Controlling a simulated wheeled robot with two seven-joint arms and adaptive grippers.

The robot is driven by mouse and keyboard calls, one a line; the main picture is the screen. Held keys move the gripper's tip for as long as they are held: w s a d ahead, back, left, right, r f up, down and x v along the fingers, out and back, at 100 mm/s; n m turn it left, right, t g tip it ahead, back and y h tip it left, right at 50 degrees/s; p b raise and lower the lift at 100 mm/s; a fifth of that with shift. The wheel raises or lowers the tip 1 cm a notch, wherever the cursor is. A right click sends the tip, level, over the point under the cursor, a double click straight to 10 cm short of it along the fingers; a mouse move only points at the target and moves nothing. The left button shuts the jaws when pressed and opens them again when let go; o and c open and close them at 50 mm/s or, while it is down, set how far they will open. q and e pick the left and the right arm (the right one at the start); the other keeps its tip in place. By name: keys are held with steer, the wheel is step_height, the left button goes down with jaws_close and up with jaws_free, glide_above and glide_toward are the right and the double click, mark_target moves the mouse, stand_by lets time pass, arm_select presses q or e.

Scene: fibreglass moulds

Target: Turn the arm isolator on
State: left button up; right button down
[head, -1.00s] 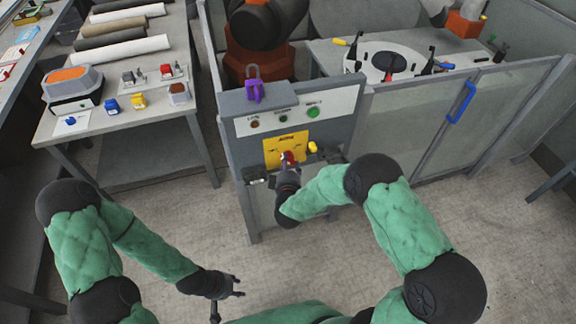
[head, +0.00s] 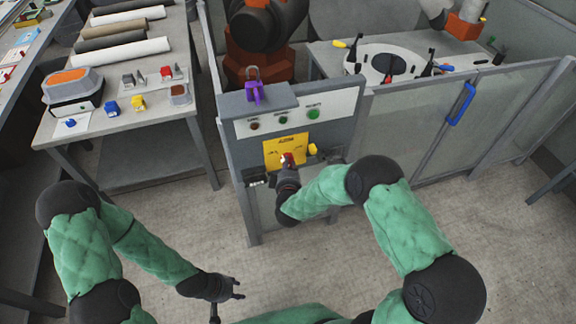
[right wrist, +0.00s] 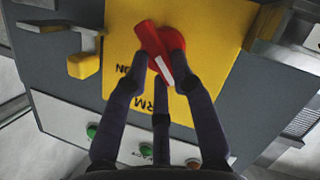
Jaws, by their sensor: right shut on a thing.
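The arm isolator is a red rotary handle (right wrist: 155,50) with a white stripe on a yellow plate (right wrist: 205,25) in the right wrist view. The yellow plate (head: 284,148) also shows on the front of the grey panel in the head view. My right gripper (right wrist: 158,82) is shut on the red handle, its fingers around the handle's near part. In the head view my right gripper (head: 288,172) hides most of the handle. The handle sits slanted across the plate in the wrist view. My left gripper (head: 234,287) is empty and apart from everything, low over the floor, with its fingers apart.
A fence gate with a blue handle (head: 461,104) stands right.

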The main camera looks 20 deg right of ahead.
steer(key=shift+d+r+m+g+y, duration=0.1)
steer(key=shift+d+m+g+y, duration=0.1)
steer(key=shift+m+y, duration=0.3)
steer(key=shift+d+m+g+y, duration=0.1)
steer(key=shift+d+m+y, duration=0.1)
steer(key=shift+m, duration=0.5)
steer(key=shift+d+m+y+b, duration=0.15)
steer(key=shift+m+y+b, duration=0.5)
steer(key=shift+m, duration=0.25)
steer(key=shift+d+m+y+b, duration=0.15)
steer(key=shift+m+y+b, duration=0.4)
steer(key=shift+b, duration=0.25)
steer(key=shift+d+f+m+y+b, duration=0.2)
steer(key=shift+m+y+b, duration=0.55)
steer(key=shift+m+b, duration=0.35)
steer(key=shift+d+f+m+y+b, duration=0.1)
steer(key=shift+d+m+y+b, duration=0.1)
steer(key=shift+m+y+b, duration=0.75)
steer(key=shift+d+f+m+y+b, duration=0.2)
steer(key=shift+m+y+b, duration=0.3)
steer(key=shift+m+b, duration=0.8)
